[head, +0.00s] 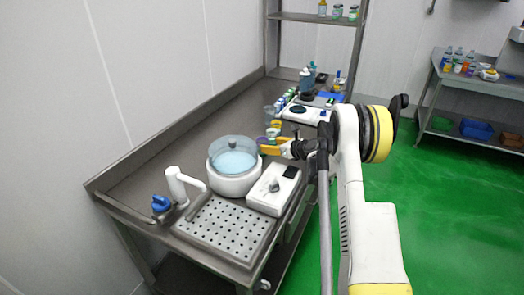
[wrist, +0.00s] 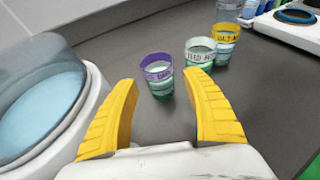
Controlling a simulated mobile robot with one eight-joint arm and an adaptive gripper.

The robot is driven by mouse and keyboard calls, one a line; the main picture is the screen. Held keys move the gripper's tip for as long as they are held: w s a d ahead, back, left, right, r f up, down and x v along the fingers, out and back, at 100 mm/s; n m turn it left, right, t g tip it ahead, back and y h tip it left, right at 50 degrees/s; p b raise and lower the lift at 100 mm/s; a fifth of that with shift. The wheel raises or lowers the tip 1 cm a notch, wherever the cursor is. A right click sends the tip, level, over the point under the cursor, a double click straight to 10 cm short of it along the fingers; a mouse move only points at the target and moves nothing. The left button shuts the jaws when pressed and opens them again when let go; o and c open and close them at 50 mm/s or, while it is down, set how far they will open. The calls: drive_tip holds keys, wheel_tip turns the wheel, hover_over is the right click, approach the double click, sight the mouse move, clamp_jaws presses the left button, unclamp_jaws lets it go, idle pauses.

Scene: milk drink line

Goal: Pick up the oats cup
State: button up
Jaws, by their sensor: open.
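Three small cups with coloured bands stand in a row on the steel counter. The purple-banded cup (wrist: 158,75) is nearest; its small lettering may read oats, but I cannot read it surely. The white-banded cup (wrist: 200,52) and the yellow-banded cup (wrist: 227,42) stand behind it to the right. My gripper (wrist: 165,85) is open with yellow fingers, nothing between them. The purple-banded cup lies just beyond the fingertips, near the middle of the gap. In the head view my gripper (head: 265,146) is over the counter, close to the cups, which it partly crowds.
A white round vessel with blue contents and a clear lid (wrist: 45,95) stands close to the left finger. In the head view a white control box (head: 273,192) and a perforated drain tray (head: 226,228) are nearer. A scale (head: 304,114) and bottles stand farther back.

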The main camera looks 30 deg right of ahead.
drive_tip(key=x, duration=0.2)
drive_tip(key=b+x, duration=0.1)
drive_tip(key=x, duration=0.1)
drive_tip(key=b+x, duration=0.1)
drive_tip(key=x, duration=0.2)
drive_tip(key=shift+s+a+f, duration=0.1)
drive_tip(key=shift+s+f, duration=0.1)
drive_tip(key=shift+f, duration=0.05)
drive_tip(key=shift+s+r, duration=0.1)
drive_tip(key=c, duration=1.1)
